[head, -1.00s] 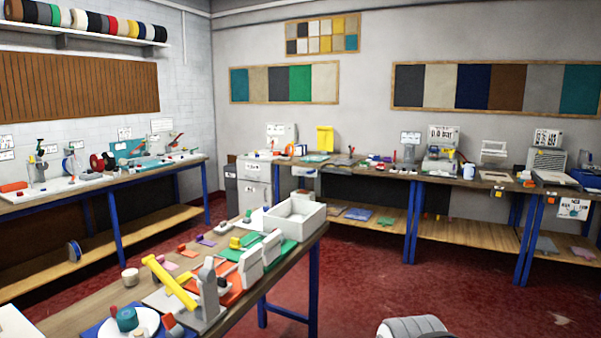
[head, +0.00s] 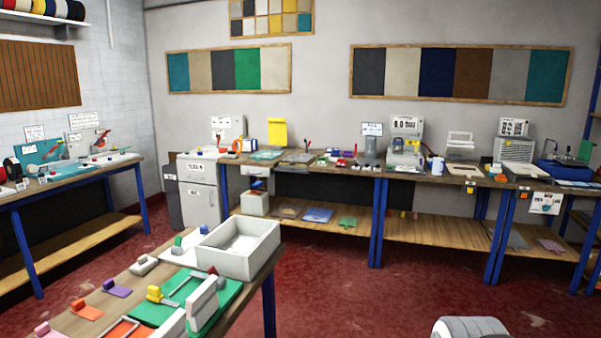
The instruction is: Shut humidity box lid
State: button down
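I cannot tell for sure which thing is the humidity box; no label can be read at this distance. On the back bench, a pale flat box (head: 465,171) has a whitish frame (head: 460,140) standing up behind it, which may be a raised lid. A blue rounded case (head: 562,172) sits farther right on the same bench. A white open-topped box (head: 236,262) stands on the near table, with no lid seen on it. My gripper is not in view. A grey-white rounded part at the bottom edge looks like my own arm.
The near table (head: 108,302) fills the lower left, with a green mat (head: 222,296) and small coloured pieces. The back bench (head: 432,181) is crowded, with blue legs and a low shelf. Red floor (head: 340,295) lies clear between them. A white cabinet (head: 198,195) stands left.

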aim_at(257, 185)
jog(key=u, duration=0.4)
jog(key=i, duration=1.3)
jog(key=u, duration=0.95)
